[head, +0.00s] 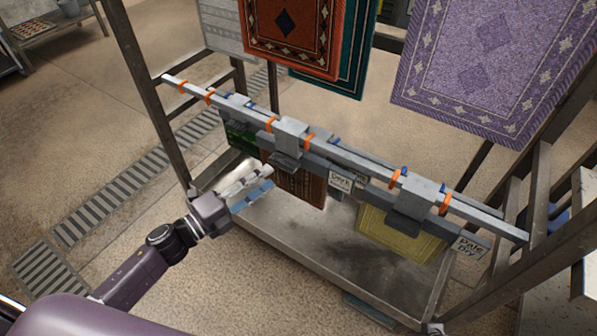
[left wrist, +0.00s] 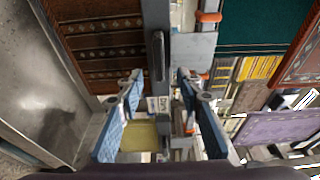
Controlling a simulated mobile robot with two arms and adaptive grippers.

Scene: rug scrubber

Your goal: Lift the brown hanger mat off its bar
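The brown hanger mat (head: 300,187) hangs from a grey hanger on the rack's front bar (head: 345,168), between a green mat and a yellow mat. Its patterned face shows large at the upper left of the left wrist view (left wrist: 100,45). My left gripper (head: 264,181) is open, just left of the brown mat and below the bar in the head view. In the left wrist view my left gripper (left wrist: 160,95) has its blue-padded fingers apart, with the grey hanger rail (left wrist: 157,60) running between them. I cannot tell whether they touch it. My right gripper is not in view.
A green mat (head: 241,138) and a yellow mat (head: 400,235) hang on either side. Orange clips (head: 308,139) sit along the bar. A metal tray (head: 330,245) lies below. Larger rugs, including a purple one (head: 490,70), hang behind. Rack posts (head: 150,95) stand at the sides.

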